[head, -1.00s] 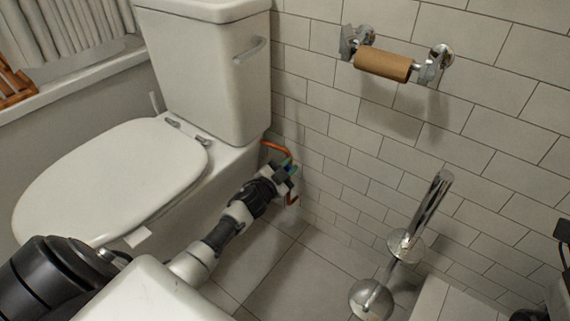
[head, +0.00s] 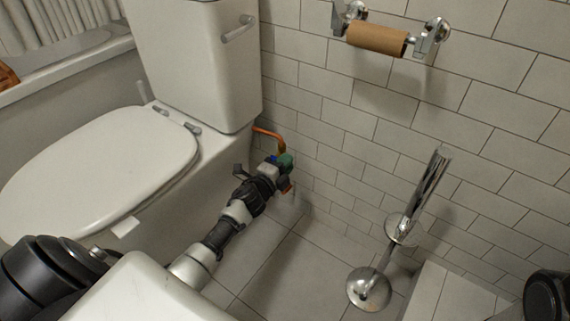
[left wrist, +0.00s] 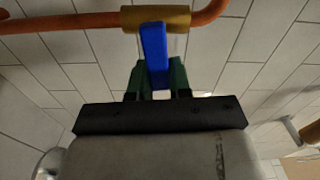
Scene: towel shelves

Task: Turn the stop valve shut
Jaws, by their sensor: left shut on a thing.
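The stop valve is a brass body (left wrist: 170,18) on an orange copper pipe (left wrist: 75,22), with a blue lever (left wrist: 155,55). In the left wrist view the lever stands across the pipe's line. My left gripper (left wrist: 158,78) has its green fingers shut on the lever, one on each side. In the head view my left gripper (head: 280,162) is low by the tiled wall, right of the toilet. There a bit of the blue lever (head: 273,159) shows, and the pipe (head: 268,133) bends down above it. The gripper hides most of the valve. My right gripper is not in view.
The toilet (head: 170,190) stands close left of my left arm. A chrome brush stand (head: 370,288) is on the floor to the right. A paper holder with a brown roll (head: 376,39) is on the wall above. Floor between arm and stand is clear.

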